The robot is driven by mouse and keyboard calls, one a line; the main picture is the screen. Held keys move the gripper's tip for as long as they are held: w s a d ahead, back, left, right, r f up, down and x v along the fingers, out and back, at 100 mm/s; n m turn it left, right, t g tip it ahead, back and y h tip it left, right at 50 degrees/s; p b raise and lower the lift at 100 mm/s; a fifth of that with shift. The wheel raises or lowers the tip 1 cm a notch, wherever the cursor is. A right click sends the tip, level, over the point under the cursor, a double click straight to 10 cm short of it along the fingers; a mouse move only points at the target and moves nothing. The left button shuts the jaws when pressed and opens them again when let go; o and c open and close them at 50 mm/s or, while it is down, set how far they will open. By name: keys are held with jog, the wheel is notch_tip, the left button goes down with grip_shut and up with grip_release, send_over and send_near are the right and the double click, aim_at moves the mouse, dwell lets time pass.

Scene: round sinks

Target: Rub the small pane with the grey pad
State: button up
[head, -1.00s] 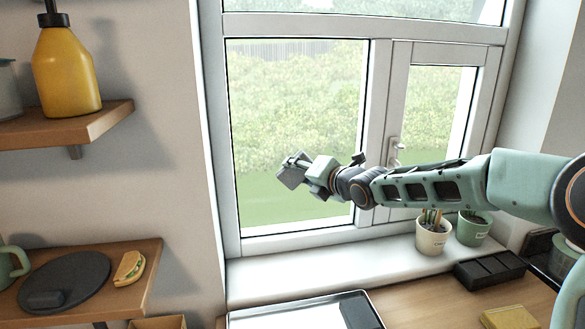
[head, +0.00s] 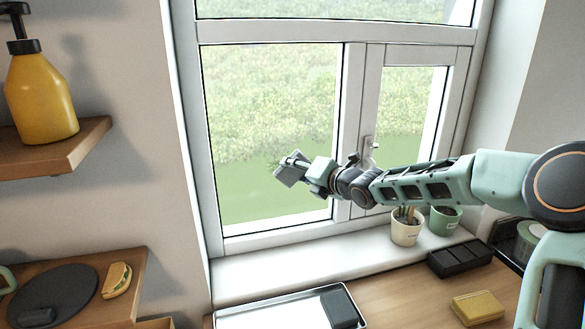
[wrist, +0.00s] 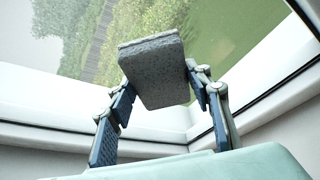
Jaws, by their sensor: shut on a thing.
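My gripper (head: 304,172) is shut on the grey pad (head: 289,170), a speckled block, and holds it tilted in front of the wide left pane (head: 245,110). In the wrist view the pad (wrist: 155,75) sits between the two fingers, with glass behind it. I cannot tell whether it touches the glass. The small pane (head: 408,105) looks to be the narrow one at right, with a handle (head: 370,150) on its left frame. My gripper is left of it. My arm crosses below it and hides part of its lower frame.
A metal tray (head: 260,312) holds a dark block (head: 340,308). A black divided box (head: 460,258) and yellow sponge (head: 478,307) lie on the counter. Shelves (head: 60,152) are at left.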

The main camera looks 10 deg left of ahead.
jog(key=w+d+p, duration=0.3)
jog(key=d, duration=0.4)
jog(key=shift+w, duration=0.2)
jog(key=shift+a, duration=0.1)
